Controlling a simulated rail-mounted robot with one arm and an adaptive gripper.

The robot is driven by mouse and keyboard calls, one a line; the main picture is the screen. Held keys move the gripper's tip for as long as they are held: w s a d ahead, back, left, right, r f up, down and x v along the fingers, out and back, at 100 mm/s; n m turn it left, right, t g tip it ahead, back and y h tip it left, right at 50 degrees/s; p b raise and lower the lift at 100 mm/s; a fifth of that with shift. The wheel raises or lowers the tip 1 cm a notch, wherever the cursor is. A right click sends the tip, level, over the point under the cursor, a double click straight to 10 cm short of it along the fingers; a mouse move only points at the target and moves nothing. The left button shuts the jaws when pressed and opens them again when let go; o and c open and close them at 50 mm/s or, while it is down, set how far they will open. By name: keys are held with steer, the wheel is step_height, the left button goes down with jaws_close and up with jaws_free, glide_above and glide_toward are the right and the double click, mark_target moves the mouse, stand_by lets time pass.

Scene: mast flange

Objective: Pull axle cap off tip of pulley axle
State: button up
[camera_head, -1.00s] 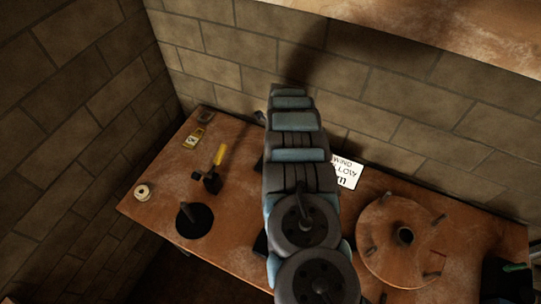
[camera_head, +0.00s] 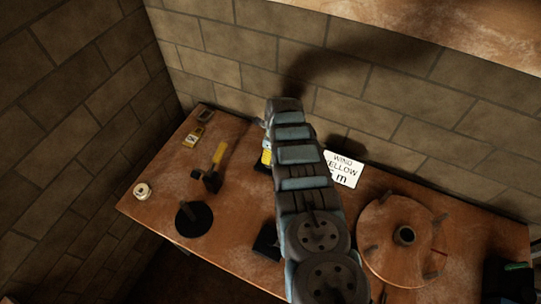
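My segmented grey-blue arm reaches up the middle of the view, over the workbench (camera_head: 240,218). My gripper is not visible; the arm hides its far end. I cannot make out the axle cap or the pulley axle with certainty. A yellow and black item (camera_head: 266,157) shows partly at the left edge of my arm, but its shape is mostly covered. A black block (camera_head: 266,243) on the bench is also partly covered by my arm.
A wooden pegged disc (camera_head: 385,255) lies right. A lettered white card (camera_head: 344,169) is near the block wall (camera_head: 400,130).

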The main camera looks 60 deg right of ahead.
steer(key=shift+f, duration=0.25)
jaws_close()
steer(key=shift+r, duration=0.1)
stand_by(0.3)
steer(key=shift+r+p, duration=0.75)
steer(key=shift+r, duration=0.45)
steer(key=shift+r+b, duration=0.45)
steer(key=shift+r, duration=3.3)
